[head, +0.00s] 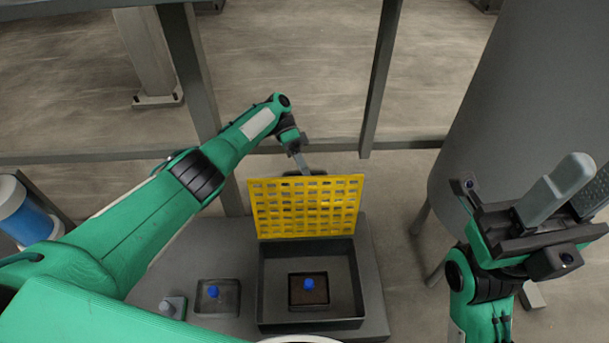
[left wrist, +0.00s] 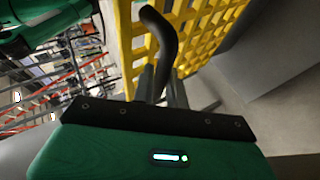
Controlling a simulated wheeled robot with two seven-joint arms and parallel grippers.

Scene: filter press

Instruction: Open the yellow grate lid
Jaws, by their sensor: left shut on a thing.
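The yellow grate lid (head: 305,207) stands raised, nearly upright, along the back edge of a dark grey box (head: 268,285). My left gripper (head: 303,166) is at the lid's top edge, behind it in the head view. In the left wrist view the gripper (left wrist: 163,88) is shut on the lid's curved black handle (left wrist: 163,38), with the yellow grate (left wrist: 195,25) close beside it. In the head view the handle is mostly hidden. My right gripper (head: 578,195) is open and empty at the far right, away from the lid.
Inside the box is a blue knob (head: 309,284) on a dark square block. Another blue knob (head: 213,291) sits in a small tray to its left. A large grey tank (head: 500,110) stands at right. A grey frame rail (head: 90,156) crosses behind the lid.

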